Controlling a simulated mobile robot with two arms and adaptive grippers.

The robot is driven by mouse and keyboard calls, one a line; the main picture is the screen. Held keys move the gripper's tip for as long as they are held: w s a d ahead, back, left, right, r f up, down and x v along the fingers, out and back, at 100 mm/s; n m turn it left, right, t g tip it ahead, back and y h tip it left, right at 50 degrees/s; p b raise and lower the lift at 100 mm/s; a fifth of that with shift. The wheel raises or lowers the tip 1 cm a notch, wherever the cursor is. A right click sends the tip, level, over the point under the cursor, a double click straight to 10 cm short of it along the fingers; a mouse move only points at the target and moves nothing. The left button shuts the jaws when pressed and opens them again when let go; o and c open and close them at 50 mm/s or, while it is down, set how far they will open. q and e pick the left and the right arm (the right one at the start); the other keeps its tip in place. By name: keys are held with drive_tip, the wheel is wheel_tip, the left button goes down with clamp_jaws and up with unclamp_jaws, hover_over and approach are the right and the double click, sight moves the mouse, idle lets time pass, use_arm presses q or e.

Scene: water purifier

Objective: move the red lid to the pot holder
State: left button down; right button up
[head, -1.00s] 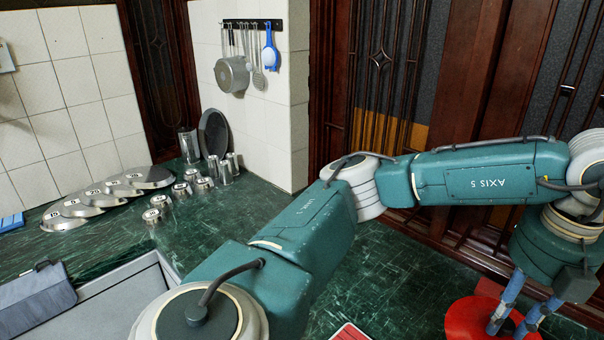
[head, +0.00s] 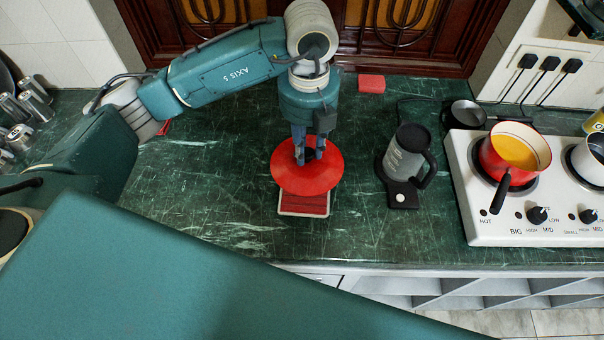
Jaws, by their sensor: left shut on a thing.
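My left gripper (head: 307,157) points down at the middle of the counter, with its fingers shut on the dark knob of the red lid (head: 288,182). The lid is round and roughly level. A red rectangular pad with a pale edge, which looks like the pot holder (head: 304,204), shows just in front of the lid and partly under it. The lid covers its far part. I cannot tell whether the lid touches the pad or hovers above it. My right gripper is not in view.
A grey kettle (head: 407,152) stands on a dark base to the right. Further right, a red pot (head: 513,152) sits on the white stove (head: 470,190). A small red block (head: 371,84) lies at the back. Green counter is clear left of the lid.

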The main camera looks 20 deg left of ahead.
sight(304, 167)
use_arm(q)
drive_tip(key=f, duration=0.2)
drive_tip(key=f+p, duration=0.1)
drive_tip(key=f, duration=0.4)
drive_tip(key=shift+s+a+f+p, duration=0.1)
drive_tip(key=shift+a+f+p, duration=0.1)
drive_tip(key=shift+a+p, duration=0.1)
drive_tip(key=shift+d+f, duration=0.1)
drive_tip(key=shift+f, duration=0.6)
wheel_tip(304, 167, down, 4)
drive_tip(key=shift+r+p, duration=0.1)
drive_tip(key=shift+p, duration=0.5)
drive_tip(key=shift+f, duration=0.2)
drive_tip(key=c, duration=1.5)
unclamp_jaws()
drive_tip(key=shift+o, duration=0.2)
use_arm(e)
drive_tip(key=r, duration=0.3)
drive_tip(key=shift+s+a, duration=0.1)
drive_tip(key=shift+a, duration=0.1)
use_arm(q)
drive_tip(key=shift+r, duration=0.15)
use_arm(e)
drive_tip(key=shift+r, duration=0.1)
